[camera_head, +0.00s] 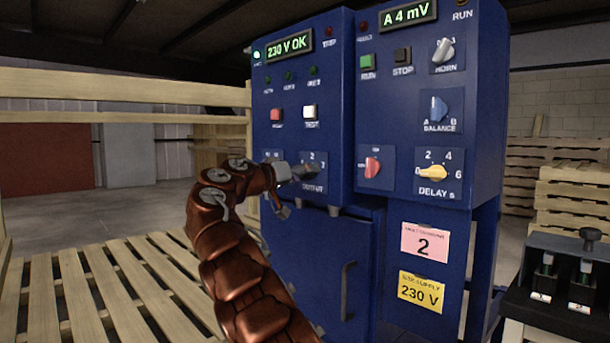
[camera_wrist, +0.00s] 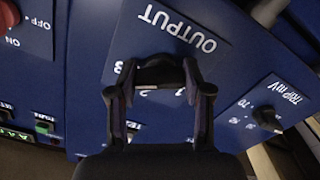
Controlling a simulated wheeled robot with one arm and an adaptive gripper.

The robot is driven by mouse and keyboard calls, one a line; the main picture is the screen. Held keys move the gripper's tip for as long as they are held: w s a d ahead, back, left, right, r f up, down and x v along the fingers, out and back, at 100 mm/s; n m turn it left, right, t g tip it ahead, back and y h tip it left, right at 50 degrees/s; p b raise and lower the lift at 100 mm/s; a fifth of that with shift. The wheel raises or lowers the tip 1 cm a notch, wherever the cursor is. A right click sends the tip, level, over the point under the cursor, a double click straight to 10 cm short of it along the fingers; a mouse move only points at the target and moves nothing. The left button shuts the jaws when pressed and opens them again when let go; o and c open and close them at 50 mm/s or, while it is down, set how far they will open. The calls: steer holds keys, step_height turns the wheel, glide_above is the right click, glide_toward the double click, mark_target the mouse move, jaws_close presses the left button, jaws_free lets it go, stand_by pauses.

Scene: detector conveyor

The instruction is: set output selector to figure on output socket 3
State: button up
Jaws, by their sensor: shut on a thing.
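The output selector plate (camera_head: 313,187) is on the lower part of the left blue cabinet, with a 2 legible above its dark knob (camera_head: 311,171). My gripper (camera_head: 297,172) reaches the knob from the left and is shut on it. In the wrist view the plate (camera_wrist: 205,64) appears upside down with the word OUTPUT and some figures. My gripper's fingers (camera_wrist: 158,80) stand on either side of the dark knob there. They hide most of the knob, so I cannot tell which figure its pointer is on.
A red knob (camera_head: 372,166) and the yellow delay knob (camera_head: 432,172) sit to the right. The balance (camera_head: 438,109) and horn (camera_head: 443,50) knobs are higher. A cabinet door handle (camera_head: 346,290) is below. Wooden pallets (camera_head: 100,290) fill the left foreground; a black box (camera_head: 560,275) stands at right.

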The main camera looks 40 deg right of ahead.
steer(key=o, duration=1.2)
steer(key=shift+c, duration=0.2)
steer(key=shift+a, duration=0.15)
steer(key=a, duration=1.1)
steer(key=shift+a, duration=0.35)
steer(key=shift+w, duration=0.1)
